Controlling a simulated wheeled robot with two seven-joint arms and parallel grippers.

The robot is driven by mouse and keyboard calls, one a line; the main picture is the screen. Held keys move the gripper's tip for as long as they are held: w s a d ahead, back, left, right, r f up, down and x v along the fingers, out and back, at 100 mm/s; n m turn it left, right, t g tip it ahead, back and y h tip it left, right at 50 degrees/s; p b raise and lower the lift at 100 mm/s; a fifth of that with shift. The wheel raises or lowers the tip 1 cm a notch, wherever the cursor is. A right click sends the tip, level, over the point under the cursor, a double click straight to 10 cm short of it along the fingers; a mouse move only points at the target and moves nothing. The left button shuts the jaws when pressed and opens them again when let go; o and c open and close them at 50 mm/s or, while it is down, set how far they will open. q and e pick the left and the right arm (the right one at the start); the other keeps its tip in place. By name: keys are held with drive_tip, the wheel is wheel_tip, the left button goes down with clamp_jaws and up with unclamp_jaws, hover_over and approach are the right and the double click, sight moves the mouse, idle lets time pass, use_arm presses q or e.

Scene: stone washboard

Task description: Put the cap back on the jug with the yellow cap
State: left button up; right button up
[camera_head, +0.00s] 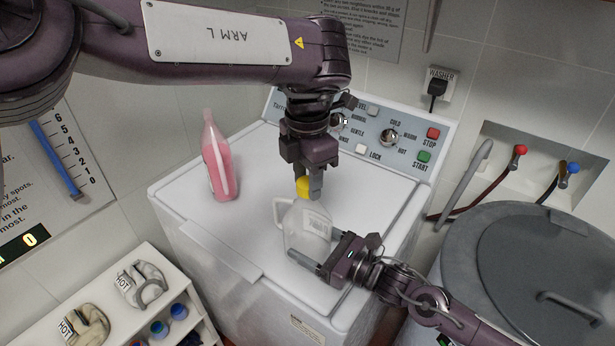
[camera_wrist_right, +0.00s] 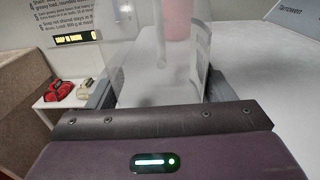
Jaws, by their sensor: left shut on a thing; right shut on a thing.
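The clear jug (camera_head: 308,229) stands upright on top of the washer (camera_head: 375,195). My right gripper (camera_head: 318,265) is shut around the lower part of the jug from the right; the jug's clear body (camera_wrist_right: 160,75) fills the middle of the right wrist view between the fingers. The yellow cap (camera_head: 303,187) is just above the jug's mouth. My left gripper (camera_head: 311,188) points down over the jug and is shut on the cap. The fingers hide part of the cap and the jug's neck, so I cannot tell whether cap and neck touch.
A pink bottle (camera_head: 218,160) stands on the washer to the left of the jug. The washer's control panel (camera_head: 375,132) rises behind. A lidded grey drum (camera_head: 535,260) is at right. A shelf (camera_head: 185,275) with mitts and small pots is at lower left.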

use_arm(q)
drive_tip(key=o, duration=1.2)
drive_tip(key=shift+c, duration=0.2)
drive_tip(key=shift+r, duration=0.1)
wheel_tip(320, 180, up, 12)
use_arm(e)
drive_tip(key=o, duration=2)
drive_tip(key=shift+c, duration=0.2)
